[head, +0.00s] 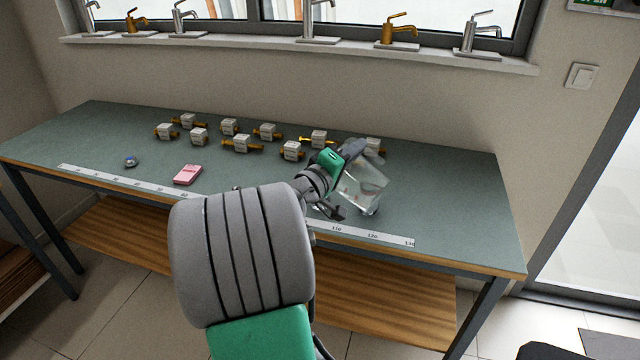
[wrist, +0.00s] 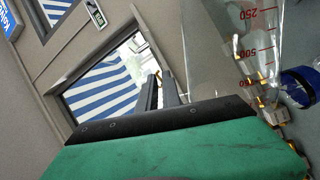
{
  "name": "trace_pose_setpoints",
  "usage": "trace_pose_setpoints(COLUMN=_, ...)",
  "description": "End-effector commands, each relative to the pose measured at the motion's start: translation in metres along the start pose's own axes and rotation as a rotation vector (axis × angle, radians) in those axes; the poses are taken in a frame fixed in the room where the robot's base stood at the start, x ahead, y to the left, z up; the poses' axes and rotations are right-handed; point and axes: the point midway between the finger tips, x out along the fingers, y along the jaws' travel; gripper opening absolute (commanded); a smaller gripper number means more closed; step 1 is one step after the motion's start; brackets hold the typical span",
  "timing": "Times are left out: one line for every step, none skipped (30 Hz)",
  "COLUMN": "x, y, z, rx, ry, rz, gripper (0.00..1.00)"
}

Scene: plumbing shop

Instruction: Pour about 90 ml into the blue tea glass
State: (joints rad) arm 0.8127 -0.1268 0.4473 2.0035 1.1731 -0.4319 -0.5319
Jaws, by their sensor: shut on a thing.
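A clear measuring beaker (head: 368,188) with red graduations is held tilted above the right part of the bench. It also shows at the right of the wrist view (wrist: 235,45), with its red marks 250 and 500 readable. My gripper (head: 350,155) is shut on the beaker at its upper left. In the wrist view my two dark fingers (wrist: 160,92) stand close beside the beaker wall. A blue round glass-like thing (wrist: 302,84) shows at the right edge of the wrist view; I cannot be sure it is the blue tea glass. I cannot make out the liquid level or a stream.
Several boxed brass fittings (head: 241,144) stand along the back of the green bench (head: 450,190). A white ruler strip (head: 370,236) runs along the front edge.

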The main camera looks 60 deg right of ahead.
Motion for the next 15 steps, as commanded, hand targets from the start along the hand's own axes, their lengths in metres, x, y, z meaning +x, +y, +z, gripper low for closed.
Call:
trace_pose_setpoints(x=0.0001, y=0.0011, z=-0.0007, rx=0.000, ry=0.001, rz=0.002, gripper=0.00)
trace_pose_setpoints(x=0.0001, y=0.0011, z=-0.0009, rx=-0.001, ry=0.001, rz=0.002, gripper=0.00)
trace_pose_setpoints(x=0.0001, y=0.0011, z=-0.0011, rx=-0.001, ry=0.001, rz=0.002, gripper=0.00)
trace_pose_setpoints(x=0.0001, y=0.0011, z=-0.0013, rx=-0.002, ry=0.001, rz=0.002, gripper=0.00)
trace_pose_setpoints(x=0.0001, y=0.0011, z=-0.0015, rx=-0.003, ry=0.001, rz=0.002, gripper=0.00)
trace_pose_setpoints(x=0.0002, y=0.0013, z=-0.0021, rx=-0.005, ry=0.001, rz=0.001, gripper=0.00)
trace_pose_setpoints(x=0.0002, y=0.0013, z=-0.0025, rx=-0.006, ry=0.001, rz=0.001, gripper=0.00)
trace_pose_setpoints(x=0.0002, y=0.0013, z=-0.0028, rx=-0.008, ry=0.001, rz=0.001, gripper=0.00)
trace_pose_setpoints(x=0.0002, y=0.0012, z=-0.0029, rx=-0.009, ry=0.001, rz=0.001, gripper=0.00)
trace_pose_setpoints(x=0.0002, y=0.0012, z=-0.0031, rx=-0.009, ry=0.001, rz=0.001, gripper=0.00)
trace_pose_setpoints(x=0.0002, y=0.0012, z=-0.0033, rx=-0.010, ry=0.001, rz=0.001, gripper=0.00)
trace_pose_setpoints(x=0.0002, y=0.0012, z=-0.0036, rx=-0.011, ry=0.001, rz=0.001, gripper=0.00)
trace_pose_setpoints(x=0.0002, y=0.0013, z=-0.0039, rx=-0.013, ry=0.001, rz=0.001, gripper=0.00)
trace_pose_setpoints(x=0.0002, y=0.0013, z=-0.0043, rx=-0.014, ry=0.001, rz=0.001, gripper=0.00)
trace_pose_setpoints(x=0.0002, y=0.0013, z=-0.0049, rx=-0.016, ry=0.002, rz=0.001, gripper=0.00)
